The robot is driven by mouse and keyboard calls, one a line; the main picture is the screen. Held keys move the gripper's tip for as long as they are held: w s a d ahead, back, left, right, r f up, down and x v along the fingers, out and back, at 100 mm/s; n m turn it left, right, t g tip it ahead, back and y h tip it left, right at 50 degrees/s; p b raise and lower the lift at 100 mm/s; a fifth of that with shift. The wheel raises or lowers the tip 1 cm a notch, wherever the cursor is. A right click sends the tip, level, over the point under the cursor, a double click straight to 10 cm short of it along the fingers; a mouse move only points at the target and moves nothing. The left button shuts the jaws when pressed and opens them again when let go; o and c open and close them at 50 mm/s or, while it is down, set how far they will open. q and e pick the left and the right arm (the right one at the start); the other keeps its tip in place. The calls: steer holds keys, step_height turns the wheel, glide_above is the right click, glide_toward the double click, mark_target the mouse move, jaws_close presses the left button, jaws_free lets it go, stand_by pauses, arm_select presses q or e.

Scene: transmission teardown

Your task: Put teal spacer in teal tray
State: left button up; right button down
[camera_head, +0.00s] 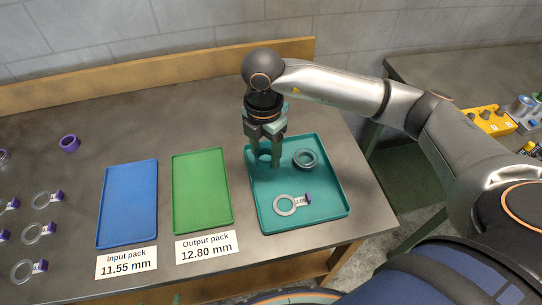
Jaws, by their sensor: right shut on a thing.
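The teal tray (333,202) lies on the grey table, right of the green tray. My right gripper (270,160) points down over the tray's back left part. It is shut on a teal ring-shaped part, which looks like the teal spacer (264,154); the fingers hide some of it. I cannot tell whether the spacer touches the tray floor. A dark grey-green ring part (305,159) sits in the tray to the right of the gripper. A flat silver ring with a purple-marked tag (285,205) lies towards the front of the tray. My left gripper is not in view.
A blue tray (128,205) and a green tray (202,190) lie empty to the left, with labels (126,263) before them. A wooden ledge (150,75) runs along the back.

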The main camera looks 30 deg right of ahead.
steer(key=shift+w+d+f, duration=0.25)
steer(key=shift+d+f, duration=0.15)
steer(key=shift+f, duration=0.1)
steer(key=shift+w+d+f, duration=0.25)
steer(key=shift+d+f, duration=0.1)
steer(key=shift+f, duration=0.15)
steer(key=shift+w+d+f, duration=0.1)
steer(key=shift+d+f, duration=0.05)
steer(key=shift+f, duration=1.6)
steer(key=shift+f, duration=0.1)
steer(key=shift+f, duration=0.15)
steer(key=shift+c, duration=0.7)
jaws_free()
step_height(320, 180, up, 12)
steer(key=shift+r, duration=0.25)
